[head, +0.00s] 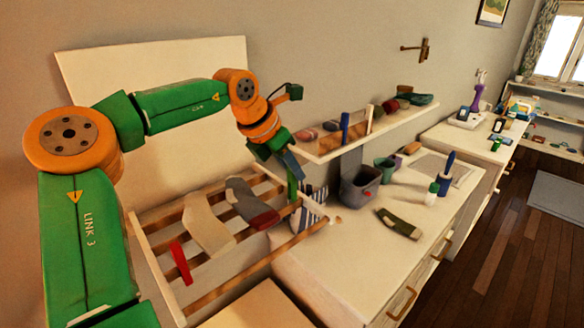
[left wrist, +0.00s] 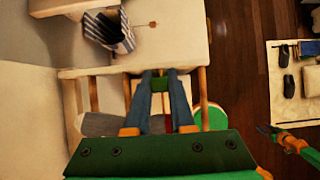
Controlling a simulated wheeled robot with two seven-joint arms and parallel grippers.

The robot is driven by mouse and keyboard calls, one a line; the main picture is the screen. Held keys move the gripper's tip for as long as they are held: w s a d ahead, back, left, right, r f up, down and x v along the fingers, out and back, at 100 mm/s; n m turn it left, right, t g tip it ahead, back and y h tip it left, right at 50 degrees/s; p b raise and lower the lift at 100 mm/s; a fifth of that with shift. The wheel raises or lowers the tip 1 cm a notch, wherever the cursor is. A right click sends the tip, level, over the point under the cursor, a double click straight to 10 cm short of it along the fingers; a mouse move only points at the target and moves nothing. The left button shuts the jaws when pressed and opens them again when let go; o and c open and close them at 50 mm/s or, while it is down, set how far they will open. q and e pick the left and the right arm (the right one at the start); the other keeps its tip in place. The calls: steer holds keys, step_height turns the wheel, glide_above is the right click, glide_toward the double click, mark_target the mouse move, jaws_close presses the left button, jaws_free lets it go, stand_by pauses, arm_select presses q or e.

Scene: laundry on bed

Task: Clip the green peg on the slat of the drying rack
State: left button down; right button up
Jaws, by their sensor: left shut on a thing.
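My left gripper (head: 291,167) points down over the right end of the drying rack (head: 137,236). It is shut on the green peg (head: 292,186), which hangs below the fingertips near the rack's right end. In the left wrist view the green peg (left wrist: 160,83) sits between both fingers. I cannot tell whether it touches a slat (head: 263,193). A red peg (head: 180,263) is on the rack at the left. A beige sock (head: 207,226) and a grey and red sock (head: 250,205) lie over the slats. My right gripper (left wrist: 266,130) shows small in the left wrist view, its jaws unclear.
A shelf (head: 350,142) with small items is on the wall just right of my left gripper. A dark green sock (head: 398,224) lies on the white cabinet top (head: 345,262).

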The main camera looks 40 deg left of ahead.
mark_target(299, 200)
arm_select(q)
steer(key=shift+f+b, duration=2.5)
steer(key=shift+f, duration=0.4)
steer(key=c, duration=0.7)
jaws_free()
steer(key=b+v, duration=0.1)
steer(key=v, duration=0.6)
steer(key=shift+s+r, duration=0.1)
steer(key=shift+s, duration=0.05)
